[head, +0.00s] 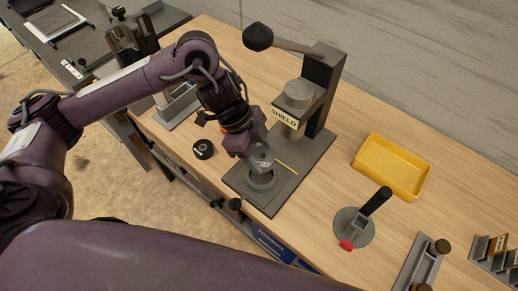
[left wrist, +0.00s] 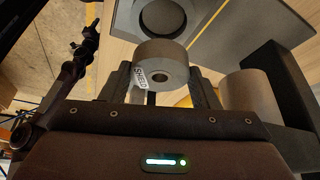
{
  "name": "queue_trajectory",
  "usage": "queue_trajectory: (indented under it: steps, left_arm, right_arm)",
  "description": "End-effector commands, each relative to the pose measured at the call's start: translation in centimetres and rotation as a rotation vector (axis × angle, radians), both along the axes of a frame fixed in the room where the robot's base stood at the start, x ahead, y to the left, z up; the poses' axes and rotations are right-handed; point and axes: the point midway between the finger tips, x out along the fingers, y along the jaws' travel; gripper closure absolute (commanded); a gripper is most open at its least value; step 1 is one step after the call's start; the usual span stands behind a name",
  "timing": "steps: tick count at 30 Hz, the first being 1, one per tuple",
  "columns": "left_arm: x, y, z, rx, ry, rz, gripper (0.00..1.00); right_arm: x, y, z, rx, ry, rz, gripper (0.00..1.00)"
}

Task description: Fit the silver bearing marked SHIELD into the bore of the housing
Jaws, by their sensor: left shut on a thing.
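My left gripper (head: 257,150) is shut on the silver bearing (head: 263,160), a ring with a small centre hole. In the left wrist view the bearing (left wrist: 165,54) sits between the two fingers and carries a SHIELD label on its side. The grey housing (head: 262,184) stands on the base plate of the press, just below the bearing in the head view. In the left wrist view the housing's round dark bore (left wrist: 162,17) shows beyond the bearing, which appears apart from it. The gripper and bearing partly hide the housing in the head view. My right gripper is not in view.
The lever press (head: 322,90) bears a SHIELD plate, and its ram hangs behind the gripper. A black ring (head: 203,149) lies left of the base. A yellow tray (head: 372,178), a round grey fixture (head: 350,229) and a slotted rack (head: 487,256) stand to the right.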

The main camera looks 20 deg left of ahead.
Motion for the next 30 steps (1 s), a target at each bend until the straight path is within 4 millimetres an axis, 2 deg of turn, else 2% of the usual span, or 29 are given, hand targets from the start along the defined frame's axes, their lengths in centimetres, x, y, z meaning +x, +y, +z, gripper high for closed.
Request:
queue_trajectory:
  steps: [4, 15, 30]
  left_arm:
    - [0.0, 0.0, -1.6, 0.0, 0.0, 0.001, 0.78]
    - [0.0, 0.0, -4.9, 0.0, -0.001, 0.001, 0.78]
    - [0.0, 0.0, -5.3, 0.0, -0.001, 0.0, 0.78]
  right_arm:
    - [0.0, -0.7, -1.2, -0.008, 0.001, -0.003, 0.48]
    - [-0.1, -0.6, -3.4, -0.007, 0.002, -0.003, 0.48]
    - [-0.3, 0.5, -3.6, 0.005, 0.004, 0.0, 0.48]
